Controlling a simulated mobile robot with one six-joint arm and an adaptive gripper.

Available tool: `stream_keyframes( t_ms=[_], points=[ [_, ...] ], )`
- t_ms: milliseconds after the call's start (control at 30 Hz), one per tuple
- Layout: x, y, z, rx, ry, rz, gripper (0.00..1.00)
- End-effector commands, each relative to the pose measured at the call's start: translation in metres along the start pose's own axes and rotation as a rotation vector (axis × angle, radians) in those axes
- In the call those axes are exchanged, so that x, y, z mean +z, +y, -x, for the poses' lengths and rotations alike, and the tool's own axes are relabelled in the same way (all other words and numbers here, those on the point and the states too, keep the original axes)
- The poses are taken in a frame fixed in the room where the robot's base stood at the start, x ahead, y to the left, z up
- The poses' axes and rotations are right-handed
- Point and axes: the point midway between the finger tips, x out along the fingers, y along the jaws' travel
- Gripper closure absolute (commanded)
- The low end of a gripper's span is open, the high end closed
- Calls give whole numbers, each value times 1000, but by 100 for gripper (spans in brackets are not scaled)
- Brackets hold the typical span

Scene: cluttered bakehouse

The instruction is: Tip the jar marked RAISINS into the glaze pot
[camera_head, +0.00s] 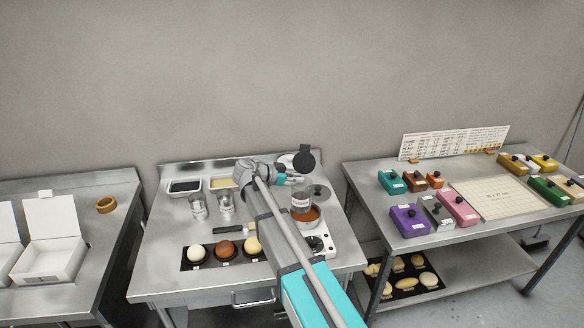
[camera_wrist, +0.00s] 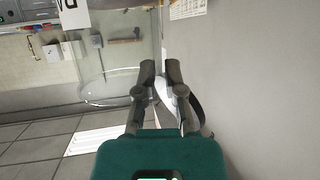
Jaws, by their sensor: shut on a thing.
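My gripper (camera_head: 295,180) is over the middle table and is shut on a clear glass jar (camera_head: 302,191) with a white label. In the wrist view my fingertips (camera_wrist: 160,72) are at the side of the jar's glass (camera_wrist: 120,70). Only part of the label (camera_wrist: 75,14) shows there, with large dark letters cut off by the frame. The glaze pot (camera_head: 306,216), with orange-brown contents, is just below the jar in the head view. I cannot tell the gap between them. No raisins can be made out in the visible part of the jar.
A white appliance (camera_head: 321,242) stands by the pot. Two metal cups (camera_head: 198,206) and a dark tray (camera_head: 192,265) with three round pieces lie left of my arm. A right table (camera_head: 462,240) holds several coloured blocks; a left table (camera_head: 90,285) holds open white boxes.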

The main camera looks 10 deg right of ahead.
Motion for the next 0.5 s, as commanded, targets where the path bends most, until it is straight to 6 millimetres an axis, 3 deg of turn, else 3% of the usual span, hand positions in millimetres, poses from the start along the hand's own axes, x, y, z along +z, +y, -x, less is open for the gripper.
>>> stream_keyframes(
  t_ms=[33,200,500],
  points=[
    [-3,-16,-2,14,1,-4,100],
    [-8,-40,-9,49,0,-14,100],
    [-11,-53,-13,73,-1,-21,100]
  ],
)
